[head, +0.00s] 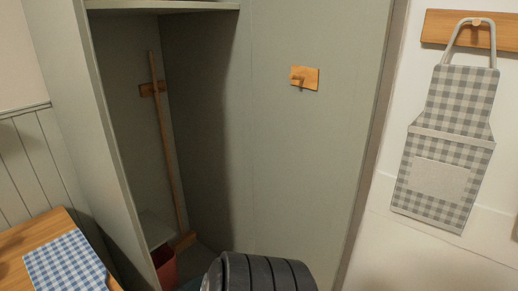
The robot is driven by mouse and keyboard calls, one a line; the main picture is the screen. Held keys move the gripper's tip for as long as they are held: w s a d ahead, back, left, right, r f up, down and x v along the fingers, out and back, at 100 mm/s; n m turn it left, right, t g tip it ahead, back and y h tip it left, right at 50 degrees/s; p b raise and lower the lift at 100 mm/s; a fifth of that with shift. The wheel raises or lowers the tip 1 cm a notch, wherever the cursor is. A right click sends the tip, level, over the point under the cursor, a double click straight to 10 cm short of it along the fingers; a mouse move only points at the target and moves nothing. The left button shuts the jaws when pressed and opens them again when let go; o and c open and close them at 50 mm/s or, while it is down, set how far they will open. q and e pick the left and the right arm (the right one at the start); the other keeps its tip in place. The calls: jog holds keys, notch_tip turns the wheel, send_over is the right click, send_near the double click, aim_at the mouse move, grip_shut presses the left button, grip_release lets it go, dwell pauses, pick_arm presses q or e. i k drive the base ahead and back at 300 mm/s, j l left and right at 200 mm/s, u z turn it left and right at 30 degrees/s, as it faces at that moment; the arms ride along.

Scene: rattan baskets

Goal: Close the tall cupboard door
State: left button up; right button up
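The tall cupboard (95,130) is grey-green and stands open in the head view. Its door (310,165) is swung out to the right, with its inner face towards me. A small wooden plate with a peg (304,77) is fixed on that face. The door's outer edge (375,140) runs down near the white wall. The bottom of the door is cut off by the frame and partly hidden by a dark ribbed shape at the lower edge. Neither of my grippers shows, and nothing of mine is seen touching the door.
Inside the cupboard a long wooden-handled broom (167,140) leans by a reddish bin (165,266), under a shelf (160,5). A wooden table (42,232) with a blue checked cloth (66,268) stands at lower left. A checked apron (448,145) hangs right of the door.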

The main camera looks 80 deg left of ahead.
aim_at(313, 70)
jog(key=u, duration=3.45)
